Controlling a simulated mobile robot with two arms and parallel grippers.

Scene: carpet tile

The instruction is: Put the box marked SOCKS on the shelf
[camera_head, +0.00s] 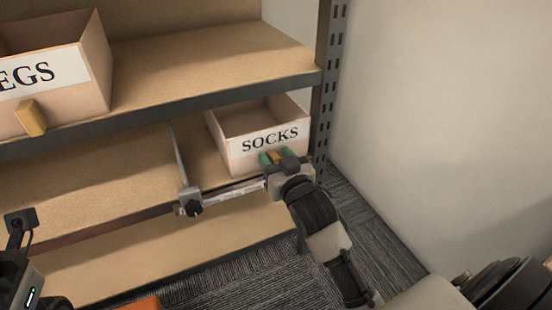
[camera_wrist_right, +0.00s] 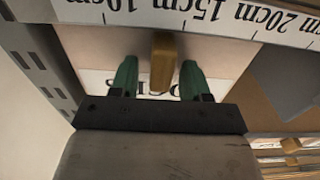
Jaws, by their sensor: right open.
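The box marked SOCKS (camera_head: 235,152) is a pale open-topped box with a white front label. It stands at the right end of the middle shelf (camera_head: 110,185), its front near the shelf edge, and looks empty where I see inside. My right gripper (camera_head: 273,157) is at its front. In the right wrist view the green fingers (camera_wrist_right: 158,80) are apart, one on each side of the box's wooden handle (camera_wrist_right: 163,60), with gaps to both. The fingers and handle hide part of the label. My left gripper's fingers do not show.
A metal divider with a clamp (camera_head: 189,200) stands left of the box. A centimetre scale (camera_wrist_right: 215,14) runs along the shelf edge. A second box (camera_head: 88,75), label ending EGS, is on the upper shelf. A perforated post (camera_head: 327,80) and pale wall (camera_head: 440,110) bound the right.

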